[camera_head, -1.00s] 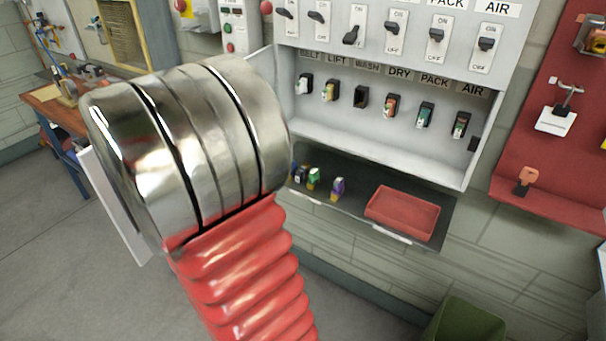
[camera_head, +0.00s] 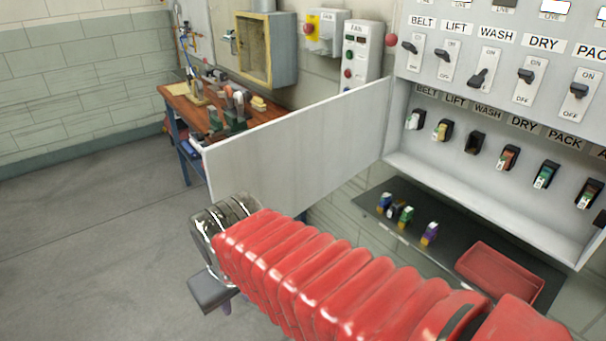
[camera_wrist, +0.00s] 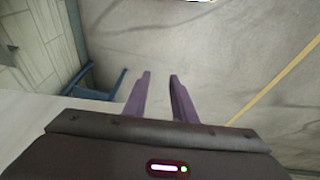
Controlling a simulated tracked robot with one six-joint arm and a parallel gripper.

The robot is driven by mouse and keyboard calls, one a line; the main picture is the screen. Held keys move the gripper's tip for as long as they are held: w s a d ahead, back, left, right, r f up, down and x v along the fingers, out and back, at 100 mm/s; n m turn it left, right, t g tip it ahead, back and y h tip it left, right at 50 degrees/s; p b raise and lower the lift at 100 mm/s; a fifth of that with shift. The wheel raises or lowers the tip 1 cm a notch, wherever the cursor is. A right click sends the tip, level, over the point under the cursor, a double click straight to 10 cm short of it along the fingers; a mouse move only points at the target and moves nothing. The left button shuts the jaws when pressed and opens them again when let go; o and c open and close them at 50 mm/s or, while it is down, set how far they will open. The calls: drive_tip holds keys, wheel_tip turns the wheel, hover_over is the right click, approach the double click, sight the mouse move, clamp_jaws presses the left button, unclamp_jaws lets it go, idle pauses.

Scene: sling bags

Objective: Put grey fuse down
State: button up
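My gripper (camera_wrist: 160,76) has two purple fingers standing apart in the wrist view, with nothing between them. In the head view only part of my gripper (camera_head: 226,305) shows, low at the left below my red arm, over the floor and away from the shelf. I cannot clearly pick out a grey fuse. A pale fuse (camera_head: 414,119) sits under the BELT label in the panel; its colour is hard to tell. Several small fuses stand on the dark shelf (camera_head: 455,243), among them a green one (camera_head: 406,215) and a purple one (camera_head: 429,234). The WASH holder (camera_head: 475,143) looks dark and empty.
The open cabinet door (camera_head: 300,150) stands out left of the panel. A red tray (camera_head: 500,275) lies at the shelf's right. A cluttered workbench (camera_head: 200,112) is at the back left. The floor at left is clear.

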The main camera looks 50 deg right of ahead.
drive_tip(key=a+r+n+t+y, duration=0.1)
drive_tip(key=a+r+t, duration=0.1)
drive_tip(key=a+r, duration=0.2)
drive_tip(key=shift+s+a+r, duration=0.25)
drive_tip(key=shift+s+r, duration=0.15)
drive_tip(key=shift+s, duration=0.05)
